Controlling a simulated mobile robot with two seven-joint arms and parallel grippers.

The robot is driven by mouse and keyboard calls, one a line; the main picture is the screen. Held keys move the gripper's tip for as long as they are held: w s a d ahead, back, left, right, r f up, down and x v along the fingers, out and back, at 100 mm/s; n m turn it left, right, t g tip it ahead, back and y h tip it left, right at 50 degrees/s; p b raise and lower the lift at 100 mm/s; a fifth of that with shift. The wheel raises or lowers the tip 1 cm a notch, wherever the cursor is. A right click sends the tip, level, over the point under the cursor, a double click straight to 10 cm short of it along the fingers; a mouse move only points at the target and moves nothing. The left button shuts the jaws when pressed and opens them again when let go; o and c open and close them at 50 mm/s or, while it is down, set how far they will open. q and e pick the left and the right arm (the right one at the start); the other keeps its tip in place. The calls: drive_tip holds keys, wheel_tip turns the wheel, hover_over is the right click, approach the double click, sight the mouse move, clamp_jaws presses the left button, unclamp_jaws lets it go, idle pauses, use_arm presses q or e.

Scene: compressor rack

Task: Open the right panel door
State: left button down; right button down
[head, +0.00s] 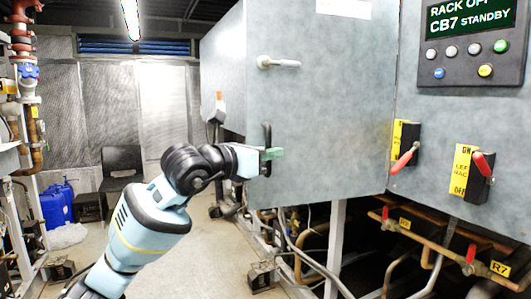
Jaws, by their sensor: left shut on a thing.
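A grey panel door (325,115) fills the middle of the head view, with a silver lever handle (280,63) near its upper left. A black vertical pull handle (267,133) is on its lower left edge. My left gripper (272,154) is at this black handle, shut on it, and covers part of it. My arm reaches in from the lower left. I cannot tell clearly whether the door stands ajar. My right gripper is out of view.
To the right, a grey panel carries a control display (474,45) and red-handled switches (404,158). Pipes with red valves run below. A black chair (122,165) and blue containers (57,205) stand at the back left. The floor (195,250) left of the rack is mostly clear.

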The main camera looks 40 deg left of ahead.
use_arm(q)
drive_tip(key=shift+s+d, duration=0.1)
drive_tip(key=shift+d, duration=0.05)
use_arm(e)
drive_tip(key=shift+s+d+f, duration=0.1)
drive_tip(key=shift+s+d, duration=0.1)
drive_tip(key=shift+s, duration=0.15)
use_arm(q)
drive_tip(key=c, duration=1.7)
unclamp_jaws()
drive_tip(key=shift+o, duration=0.7)
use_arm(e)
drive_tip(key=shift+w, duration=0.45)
